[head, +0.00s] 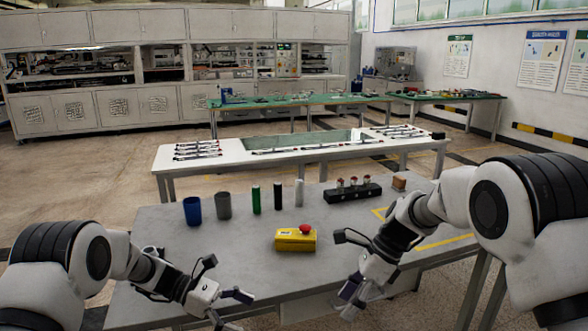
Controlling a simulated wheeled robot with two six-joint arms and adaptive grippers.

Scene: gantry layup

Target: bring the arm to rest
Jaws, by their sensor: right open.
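My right gripper (351,298) is at the front right of the grey table (180,262), its jaws open and empty, pointing down and left near the front edge. My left gripper (230,308) is at the front left of the table, its fingers apart with nothing seen between them. Both arms are bent and come in from the lower corners. A yellow box with a red button (295,238) sits on the table between and behind the grippers, apart from both.
A blue cup (192,211), a grey cup (223,205), and green (256,199), black (278,196) and white (299,192) cylinders stand in a row behind. A black holder (353,193) and small brown block (399,183) are at right. A white table (205,170) stands beyond.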

